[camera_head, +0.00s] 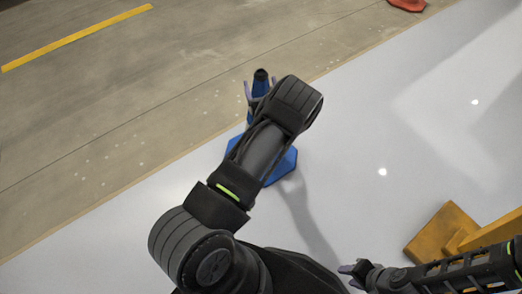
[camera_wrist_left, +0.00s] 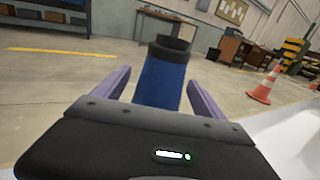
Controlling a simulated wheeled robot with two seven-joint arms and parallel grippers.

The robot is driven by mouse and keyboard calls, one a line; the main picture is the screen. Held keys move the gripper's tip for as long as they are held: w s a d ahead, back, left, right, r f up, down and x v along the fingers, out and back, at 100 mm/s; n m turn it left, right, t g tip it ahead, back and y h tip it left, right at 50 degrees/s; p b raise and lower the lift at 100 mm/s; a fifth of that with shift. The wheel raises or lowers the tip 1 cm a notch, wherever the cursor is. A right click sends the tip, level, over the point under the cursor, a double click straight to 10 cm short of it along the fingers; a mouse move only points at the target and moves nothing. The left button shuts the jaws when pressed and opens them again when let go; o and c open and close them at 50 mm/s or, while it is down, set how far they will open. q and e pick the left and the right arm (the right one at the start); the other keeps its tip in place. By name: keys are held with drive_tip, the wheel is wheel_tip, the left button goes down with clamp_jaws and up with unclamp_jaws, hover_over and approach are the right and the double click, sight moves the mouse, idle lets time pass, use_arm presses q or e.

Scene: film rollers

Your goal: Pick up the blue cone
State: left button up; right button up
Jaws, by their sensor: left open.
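The blue cone (camera_head: 285,165) stands upright on the floor at the edge of the white area in the head view, with a dark top. My left arm hides much of it. My left gripper (camera_head: 261,92) is open, with a finger on each side of the cone's upper part. In the left wrist view the blue cone (camera_wrist_left: 162,80) stands between the two fingers of the left gripper (camera_wrist_left: 158,92), and gaps show on both sides. My right gripper (camera_head: 350,269) is low in the head view, away from the cone; its jaw state is unclear.
An orange cone (camera_wrist_left: 264,86) stands to the right in the left wrist view, with a desk (camera_wrist_left: 232,46) and shelving behind. A yellow-orange object (camera_head: 440,232) lies near my right arm. The white floor (camera_head: 400,130) right of the blue cone is clear.

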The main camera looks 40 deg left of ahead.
use_arm(q)
drive_tip(key=shift+c, duration=0.3)
clamp_jaws()
drive_tip(key=shift+r, duration=0.15)
idle(0.7)
